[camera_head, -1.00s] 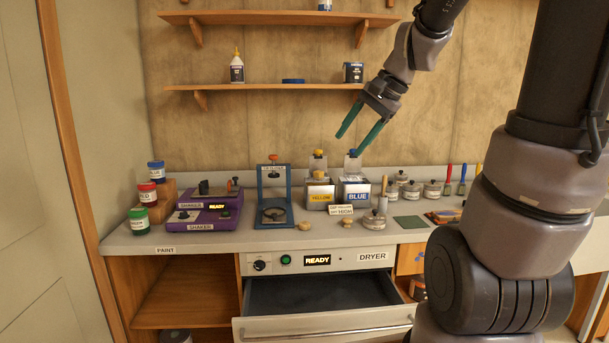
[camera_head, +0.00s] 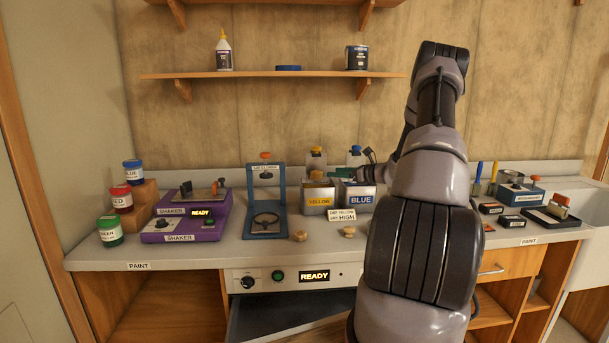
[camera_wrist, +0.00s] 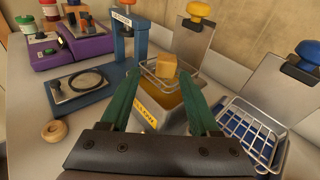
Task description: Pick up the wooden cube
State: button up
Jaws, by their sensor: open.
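The wooden cube (camera_wrist: 164,66) shows in the wrist view, resting in a wire basket (camera_wrist: 166,84) at the top of the yellow paint tank (camera_wrist: 148,103). My gripper (camera_wrist: 164,84) is open, its two green fingers pointing toward the basket. The cube appears in the gap between the fingertips, beyond them; whether either finger touches it I cannot tell.
The blue tank (camera_head: 360,197) stands right of the yellow one, with an empty wire basket (camera_wrist: 252,125). The blue clamp stand (camera_head: 266,200) and purple shaker (camera_head: 185,222) are on the left. A round wooden piece (camera_wrist: 54,131) lies before the stand. The dryer drawer (camera_head: 270,320) is open.

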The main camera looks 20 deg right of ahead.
aim_at(320, 172)
jog(key=shift+m, duration=0.4)
jog(key=x, duration=0.7)
jog(key=d+x, duration=0.1)
jog(key=x, duration=0.3)
jog(key=shift+w+f, duration=0.4)
jog(key=shift+w, duration=0.05)
grip_shut()
